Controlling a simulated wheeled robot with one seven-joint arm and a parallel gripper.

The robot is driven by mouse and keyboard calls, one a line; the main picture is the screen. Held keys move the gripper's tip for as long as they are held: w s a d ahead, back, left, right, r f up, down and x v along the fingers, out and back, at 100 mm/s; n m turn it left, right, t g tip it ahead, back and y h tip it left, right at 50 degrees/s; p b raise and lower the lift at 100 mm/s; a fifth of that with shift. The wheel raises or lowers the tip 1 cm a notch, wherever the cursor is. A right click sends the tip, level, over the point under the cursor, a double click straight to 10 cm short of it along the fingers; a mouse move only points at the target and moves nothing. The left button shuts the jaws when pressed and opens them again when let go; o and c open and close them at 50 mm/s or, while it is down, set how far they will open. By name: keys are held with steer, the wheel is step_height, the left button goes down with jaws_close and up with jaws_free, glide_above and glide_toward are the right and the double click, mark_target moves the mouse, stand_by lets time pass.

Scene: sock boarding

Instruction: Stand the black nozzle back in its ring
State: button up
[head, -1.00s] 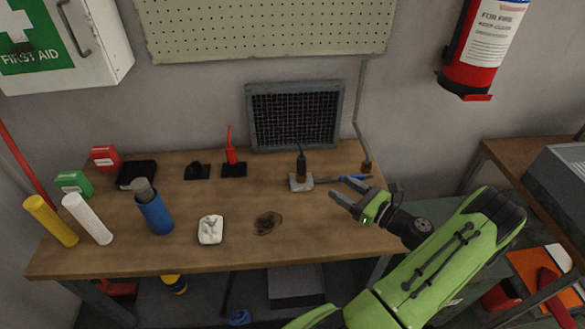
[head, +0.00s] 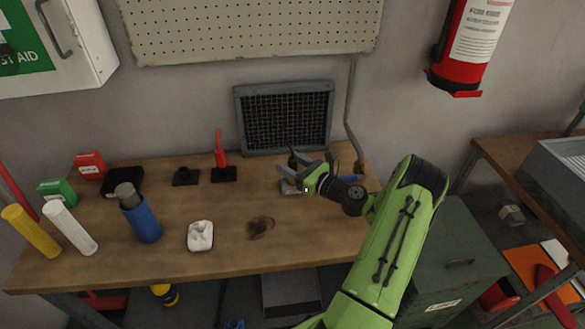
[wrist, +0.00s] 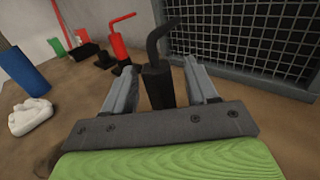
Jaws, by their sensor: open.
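The black nozzle (wrist: 158,82) stands upright between my open fingers in the wrist view, with its bent tip above them. Whether either finger touches it I cannot tell. My gripper also shows in the wrist view (wrist: 160,88). A low black ring holder (head: 186,177) with nothing standing in it is at the back left; it also shows in the wrist view (wrist: 104,60). The red nozzle (head: 219,152) stands upright in a black holder (head: 223,174) beside it.
A framed mesh grille (head: 285,117) stands at the back, close behind the gripper. A blue bottle (head: 142,220), white cloth (head: 200,236), white tube (head: 70,228) and yellow tube (head: 32,232) are at left. The wooden bench (head: 215,205) is bare between cloth and holders.

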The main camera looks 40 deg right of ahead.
steer(key=shift+r, duration=0.1)
jaws_close()
